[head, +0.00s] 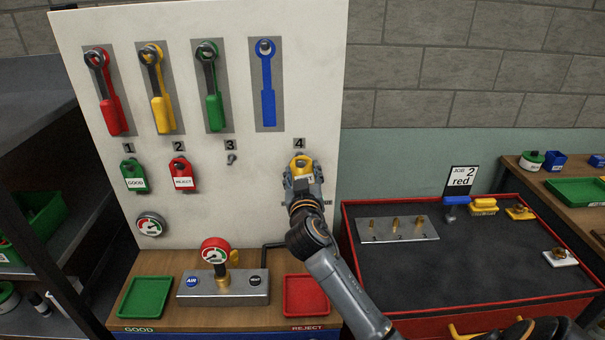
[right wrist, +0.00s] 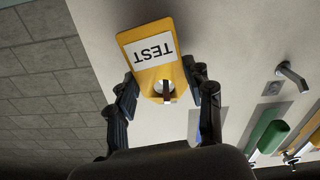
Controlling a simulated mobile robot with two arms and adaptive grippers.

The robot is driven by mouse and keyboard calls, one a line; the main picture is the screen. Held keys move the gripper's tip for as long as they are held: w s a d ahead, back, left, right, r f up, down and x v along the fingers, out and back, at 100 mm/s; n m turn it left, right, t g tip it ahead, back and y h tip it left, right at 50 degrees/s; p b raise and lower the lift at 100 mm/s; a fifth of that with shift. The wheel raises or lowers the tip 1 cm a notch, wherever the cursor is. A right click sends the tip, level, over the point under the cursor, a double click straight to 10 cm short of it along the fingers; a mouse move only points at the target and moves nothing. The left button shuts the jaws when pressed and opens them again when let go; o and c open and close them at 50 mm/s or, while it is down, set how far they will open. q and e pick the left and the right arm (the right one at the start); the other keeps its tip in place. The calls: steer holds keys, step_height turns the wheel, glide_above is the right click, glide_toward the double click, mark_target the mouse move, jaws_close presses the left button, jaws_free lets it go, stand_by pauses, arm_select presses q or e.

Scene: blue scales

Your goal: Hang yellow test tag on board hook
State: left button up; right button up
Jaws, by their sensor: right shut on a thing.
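The yellow test tag (head: 299,162) is at the board (head: 265,205) just below the number 4 label in the head view. My right gripper (head: 302,181) is shut on it. In the right wrist view the tag (right wrist: 151,50) appears upside down, its TEST label readable, with the gripper fingers (right wrist: 163,92) on both sides. A metal peg end shows at the tag's hole; I cannot tell whether it passes through. The hook under 4 is otherwise hidden by tag and gripper. My left gripper is not in view.
Green GOOD (head: 133,177) and red REJECT (head: 181,175) tags hang under 1 and 2. An empty hook (head: 231,159) is under 3.

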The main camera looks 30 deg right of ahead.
steer(key=o, duration=1.2)
steer(key=v, duration=1.2)
